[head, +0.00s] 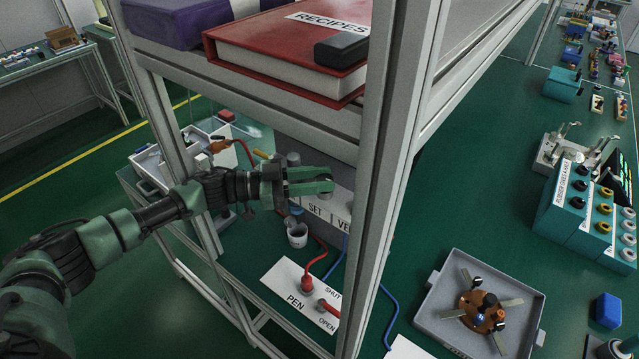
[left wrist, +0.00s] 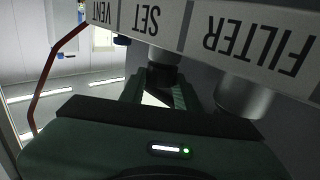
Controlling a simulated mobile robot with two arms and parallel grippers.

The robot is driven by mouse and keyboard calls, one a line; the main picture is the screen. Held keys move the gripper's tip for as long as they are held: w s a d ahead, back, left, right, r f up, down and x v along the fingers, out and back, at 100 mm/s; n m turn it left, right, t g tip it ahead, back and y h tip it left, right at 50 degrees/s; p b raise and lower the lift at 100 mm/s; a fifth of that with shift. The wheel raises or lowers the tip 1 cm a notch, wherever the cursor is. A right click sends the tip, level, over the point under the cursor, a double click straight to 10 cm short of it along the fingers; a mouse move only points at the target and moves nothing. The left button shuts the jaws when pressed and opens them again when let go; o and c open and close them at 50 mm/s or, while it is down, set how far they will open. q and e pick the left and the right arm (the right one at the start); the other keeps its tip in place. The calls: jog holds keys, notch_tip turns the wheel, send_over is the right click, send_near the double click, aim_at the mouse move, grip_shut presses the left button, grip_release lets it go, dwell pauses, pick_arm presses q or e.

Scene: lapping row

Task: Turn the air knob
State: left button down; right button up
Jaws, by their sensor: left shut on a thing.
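My left gripper (head: 327,181) reaches between the rack posts to the grey air unit, above its label strip (head: 322,212) reading SET and the start of VENT. In the left wrist view the strip (left wrist: 205,30) appears upside down, with FILTER, SET and VENT. There the fingers (left wrist: 160,92) are shut around the dark round knob (left wrist: 163,78) next to the SET label. A grey cylinder (left wrist: 243,97) stands beside it next to FILTER. The fingers partly hide the knob, so its turn angle cannot be read. My right gripper is not in view.
A rack post (head: 385,170) stands right of the gripper, and a shelf with a red RECIPES book (head: 290,45) lies above. A grey tray (head: 435,312) lies right.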

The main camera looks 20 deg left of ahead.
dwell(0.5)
pick_arm(q)
jog(key=c, duration=1.1)
grip_release()
jog(key=shift+o, duration=0.2)
